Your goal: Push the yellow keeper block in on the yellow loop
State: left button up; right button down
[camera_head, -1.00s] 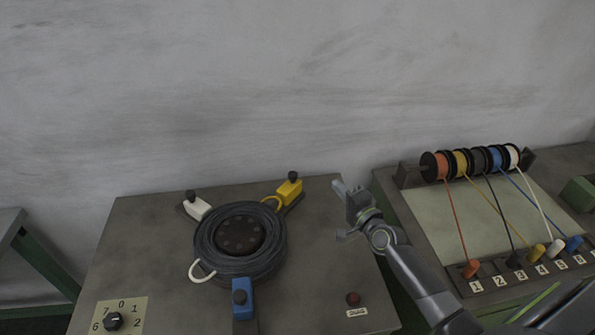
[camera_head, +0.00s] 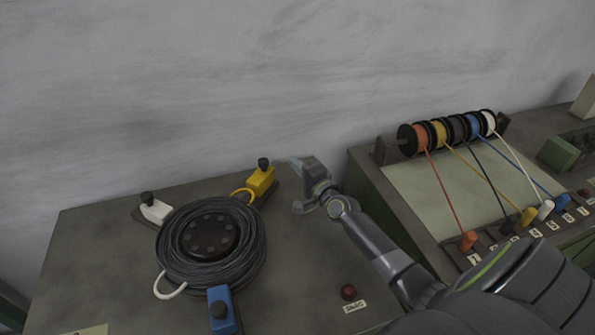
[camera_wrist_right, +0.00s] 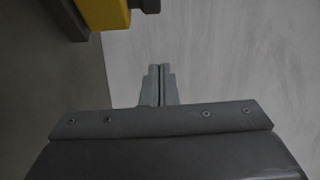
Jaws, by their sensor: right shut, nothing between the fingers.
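The yellow keeper block (camera_head: 262,181) with a black knob sits on a dark rail at the back right of the wire coil (camera_head: 240,243). The yellow loop (camera_head: 240,193) sticks out from the coil, close beside the block's left side. My right gripper (camera_head: 294,184) is shut and empty, a little to the right of the block and apart from it. In the right wrist view the shut fingertips (camera_wrist_right: 160,68) point at the wall, and part of the yellow block (camera_wrist_right: 104,12) shows at the top left. My left gripper is not in view.
A white keeper block (camera_head: 155,209) and a blue one (camera_head: 221,310) stand around the coil, with a white loop (camera_head: 168,290) at its lower left. A red button (camera_head: 348,292) is at the front right. The spool rack (camera_head: 450,131) stands to the right. The wall is close behind.

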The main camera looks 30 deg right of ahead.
aim_at(261, 176)
jog(key=w+a, duration=0.2)
jog(key=w, duration=0.1)
jog(key=w+a, duration=0.1)
jog(key=w, duration=0.1)
jog(key=shift+w+a, duration=0.15)
jog(key=shift+w, duration=0.05)
jog(key=shift+s+a+p, duration=0.2)
jog(key=shift+a+p, duration=0.15)
jog(key=shift+f, duration=0.15)
